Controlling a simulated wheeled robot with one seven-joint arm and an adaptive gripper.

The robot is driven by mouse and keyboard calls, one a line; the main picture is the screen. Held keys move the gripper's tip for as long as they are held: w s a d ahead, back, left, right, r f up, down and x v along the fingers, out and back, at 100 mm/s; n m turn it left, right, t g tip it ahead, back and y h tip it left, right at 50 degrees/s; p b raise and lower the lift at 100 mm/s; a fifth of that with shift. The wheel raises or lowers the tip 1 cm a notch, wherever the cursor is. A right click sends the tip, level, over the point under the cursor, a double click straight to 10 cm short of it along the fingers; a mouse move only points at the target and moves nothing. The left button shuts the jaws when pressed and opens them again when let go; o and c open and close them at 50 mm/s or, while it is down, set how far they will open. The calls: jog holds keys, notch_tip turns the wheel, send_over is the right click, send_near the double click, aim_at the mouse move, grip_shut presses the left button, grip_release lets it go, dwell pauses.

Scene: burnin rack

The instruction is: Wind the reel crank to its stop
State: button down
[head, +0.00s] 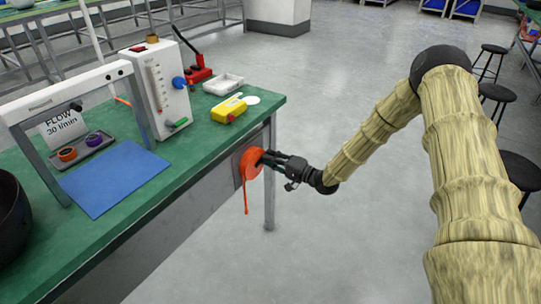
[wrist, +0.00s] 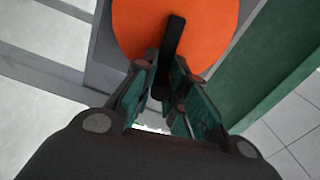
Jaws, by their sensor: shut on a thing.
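The orange reel (head: 252,164) is mounted on a grey plate at the right end of the green bench, with an orange strap hanging down from it. In the wrist view the orange reel (wrist: 205,25) fills the top, with a black crank (wrist: 174,38) across its face. My gripper (head: 266,160) reaches the reel from the right. In the wrist view my gripper (wrist: 168,88) has its fingers closed around the lower part of the crank. The crank's gripped end is partly hidden between the fingers.
The green bench (head: 205,108) holds a blue mat (head: 115,178), a white flow meter box (head: 160,90), a yellow device (head: 229,110), a white tray (head: 223,84) and a grey frame (head: 30,150). Black stools (head: 518,170) stand at the right. The floor beside the bench is clear.

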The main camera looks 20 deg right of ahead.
jog(key=m, duration=0.1)
jog(key=f+m, duration=0.1)
jog(key=m, duration=0.1)
jog(key=shift+w+d+f, duration=0.1)
jog(key=shift+d+f, duration=0.1)
jog(key=shift+s+a+f+m+b, duration=0.2)
jog(key=shift+f+m, duration=0.4)
jog(key=shift+m, duration=0.9)
jog(key=shift+s+a+f+m+b, duration=0.1)
jog(key=shift+s+a+f+m, duration=0.3)
jog(key=shift+m, duration=1.1)
jog(key=shift+a+f+m+b, duration=0.15)
jog(key=shift+f+m, duration=0.6)
jog(key=shift+m, duration=0.75)
jog(key=c, duration=1.4)
grip_release()
jog(key=shift+c, duration=0.2)
jog(key=shift+a, duration=0.1)
jog(key=shift+s, duration=0.1)
